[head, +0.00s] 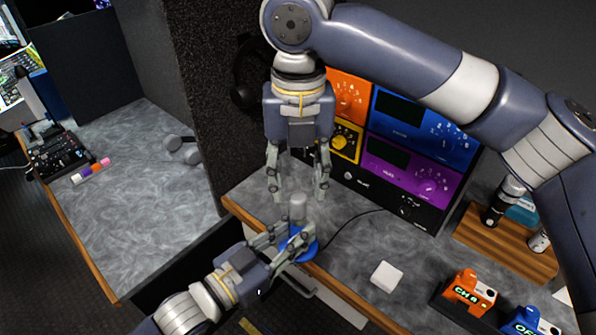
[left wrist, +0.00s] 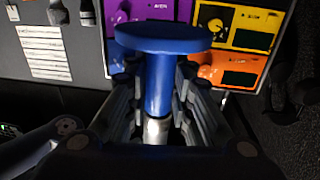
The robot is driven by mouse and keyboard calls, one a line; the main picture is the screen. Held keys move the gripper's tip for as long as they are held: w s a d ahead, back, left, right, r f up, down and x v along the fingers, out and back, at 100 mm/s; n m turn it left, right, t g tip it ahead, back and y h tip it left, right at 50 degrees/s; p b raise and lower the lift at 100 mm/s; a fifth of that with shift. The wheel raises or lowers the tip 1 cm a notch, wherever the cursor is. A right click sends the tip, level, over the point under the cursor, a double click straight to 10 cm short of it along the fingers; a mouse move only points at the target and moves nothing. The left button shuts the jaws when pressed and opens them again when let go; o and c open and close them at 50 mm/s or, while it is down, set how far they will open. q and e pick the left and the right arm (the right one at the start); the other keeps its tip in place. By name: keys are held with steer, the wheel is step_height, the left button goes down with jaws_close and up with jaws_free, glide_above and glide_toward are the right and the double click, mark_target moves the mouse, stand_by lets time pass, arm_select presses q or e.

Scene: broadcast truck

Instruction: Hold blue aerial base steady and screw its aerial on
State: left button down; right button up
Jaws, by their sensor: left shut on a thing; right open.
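In the left wrist view the blue base (left wrist: 160,45) shows a wide disc and a stem, with a silver piece (left wrist: 155,130) at the stem's far end. My left gripper (head: 292,238) is shut on the stem, one finger on each side. In the head view a short grey cylinder (head: 297,208) rises upright above the base; I cannot tell if it is the aerial or part of the base. My right gripper (head: 297,193) is open, pointing down just above this cylinder, with nothing visible between its fingers.
A rack of coloured panels (head: 420,150) stands behind. A white block (head: 387,276), an orange device (head: 468,293) and a blue device (head: 528,322) are at right. A wooden rack (head: 490,235) holds bottle-like items. A black cable (head: 345,225) crosses the counter. The left countertop (head: 150,230) is mostly clear.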

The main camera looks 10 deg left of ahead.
mark_target(298, 208)
step_height(298, 208, down, 7)
steer(key=shift+f, duration=0.15)
stand_by(0.4)
jaws_close()
